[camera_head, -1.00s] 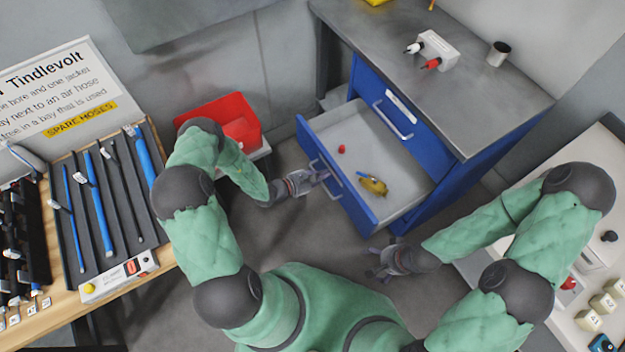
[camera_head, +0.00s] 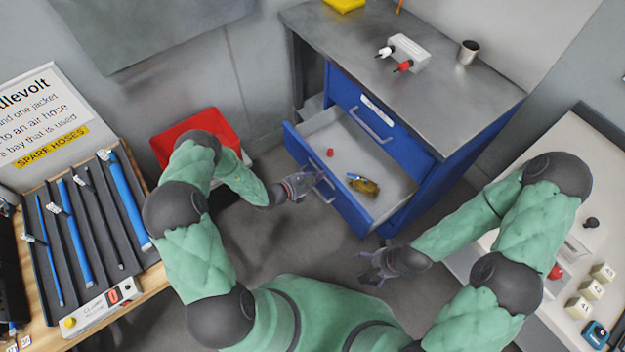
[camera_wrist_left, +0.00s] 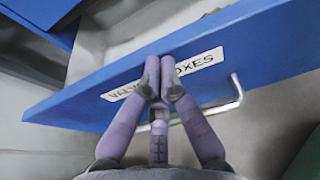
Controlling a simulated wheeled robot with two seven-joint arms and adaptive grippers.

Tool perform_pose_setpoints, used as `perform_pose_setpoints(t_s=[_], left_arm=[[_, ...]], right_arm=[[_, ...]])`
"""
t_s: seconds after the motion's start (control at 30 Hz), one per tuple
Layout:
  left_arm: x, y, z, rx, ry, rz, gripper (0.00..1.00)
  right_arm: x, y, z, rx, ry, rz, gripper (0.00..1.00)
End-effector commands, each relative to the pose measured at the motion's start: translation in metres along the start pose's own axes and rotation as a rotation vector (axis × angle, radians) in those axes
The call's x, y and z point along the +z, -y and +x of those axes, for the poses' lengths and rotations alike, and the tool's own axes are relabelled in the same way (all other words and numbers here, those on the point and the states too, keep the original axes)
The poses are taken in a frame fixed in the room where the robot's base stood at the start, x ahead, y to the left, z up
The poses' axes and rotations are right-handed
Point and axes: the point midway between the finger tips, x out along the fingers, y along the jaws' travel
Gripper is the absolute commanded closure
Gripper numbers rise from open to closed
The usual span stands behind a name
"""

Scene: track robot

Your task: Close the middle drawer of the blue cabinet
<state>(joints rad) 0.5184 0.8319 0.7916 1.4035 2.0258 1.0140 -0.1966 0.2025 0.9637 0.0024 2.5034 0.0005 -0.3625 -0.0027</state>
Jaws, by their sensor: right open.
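The blue cabinet (camera_head: 466,170) stands right of centre in the head view. Its middle drawer (camera_head: 313,181) is pulled partly out, with a red piece (camera_head: 330,153) and a yellow-brown item (camera_head: 368,187) inside. My left gripper (camera_head: 318,178) is at the outer face of the drawer front, by its handle. My right gripper (camera_head: 366,268) is open and empty, below and apart from the drawer.
The drawer above (camera_head: 378,110) is shut. A grey worktop (camera_head: 430,85) with a metal cup (camera_head: 468,52) tops the cabinet. A red bin (camera_head: 180,128) stands left of it. A hose rack (camera_head: 97,215) is at left, and a pale bench (camera_head: 560,215) at right.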

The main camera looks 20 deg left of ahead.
Motion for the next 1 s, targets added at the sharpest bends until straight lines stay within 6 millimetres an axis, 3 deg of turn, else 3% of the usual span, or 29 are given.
perform_pose_setpoints(t_s=[0.6,0.8,1.0], left_arm=[[0.044,0.001,0.154,-0.002,0.002,0.003,1.0],[0.055,0.001,0.189,-0.001,0.001,0.002,1.0],[0.064,0.0,0.209,0.0,0.001,0.0,1.0]], right_arm=[[-0.002,-0.017,0.047,0.0,0.0,0.0,0.1],[-0.002,-0.022,0.062,0.0,0.0,0.0,0.1],[-0.003,-0.025,0.07,0.0,0.0,0.0,0.1]])
